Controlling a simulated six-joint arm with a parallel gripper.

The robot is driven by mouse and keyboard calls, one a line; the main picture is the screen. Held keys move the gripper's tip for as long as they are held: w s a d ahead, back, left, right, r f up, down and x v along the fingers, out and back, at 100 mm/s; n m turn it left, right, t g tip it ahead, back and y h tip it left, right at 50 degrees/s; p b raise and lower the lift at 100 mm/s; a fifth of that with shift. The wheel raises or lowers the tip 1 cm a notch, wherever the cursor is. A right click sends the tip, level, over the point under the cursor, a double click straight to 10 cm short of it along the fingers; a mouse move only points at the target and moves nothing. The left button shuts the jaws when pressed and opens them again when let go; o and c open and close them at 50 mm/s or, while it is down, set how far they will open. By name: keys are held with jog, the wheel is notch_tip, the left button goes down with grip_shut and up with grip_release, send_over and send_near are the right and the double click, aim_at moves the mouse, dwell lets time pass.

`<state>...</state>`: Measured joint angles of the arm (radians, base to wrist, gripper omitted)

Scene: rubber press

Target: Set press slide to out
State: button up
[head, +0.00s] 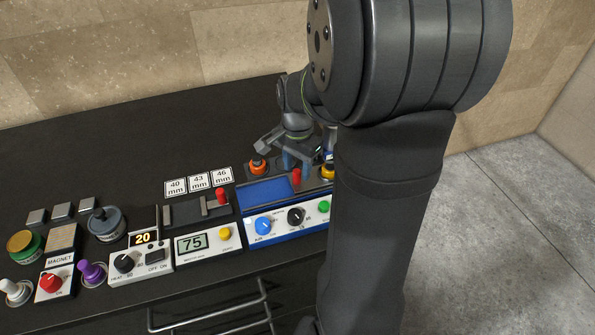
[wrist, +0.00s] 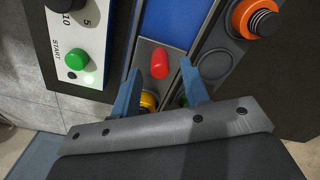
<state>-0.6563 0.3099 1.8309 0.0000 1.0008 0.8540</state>
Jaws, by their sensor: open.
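The press has a blue bed (head: 263,190), which also shows in the wrist view (wrist: 172,22). A red handle (head: 296,177), apparently the press slide's, stands on a grey strip at the bed's right end. In the wrist view the red handle (wrist: 159,65) appears between the two fingertips, with a gap on each side. My gripper (head: 297,160) is open and above or around the handle; I cannot tell the height. In the wrist view my gripper (wrist: 158,70) shows two blue-grey fingers. My arm hides the press's right end in the head view.
The press's front panel has a blue dial (head: 263,225), a black dial (head: 296,216) and a green button (head: 323,207). An orange-topped piece (head: 258,166) stands behind the bed. A yellow piece (wrist: 149,100) is close by the left finger. A gauge unit (head: 205,243) stands left.

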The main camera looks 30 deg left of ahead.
jog(key=shift+f, duration=1.25)
grip_shut()
jog(key=s+a, duration=0.8)
jog(key=a, duration=0.1)
jog(key=shift+s, duration=0.4)
jog(key=shift+c, duration=0.7)
grip_release()
jog(key=shift+s, duration=0.1)
jog(key=shift+o, duration=0.7)
jog(key=shift+r, duration=0.1)
notch_tip(320, 180, up, 17)
jog(key=shift+r, duration=0.15)
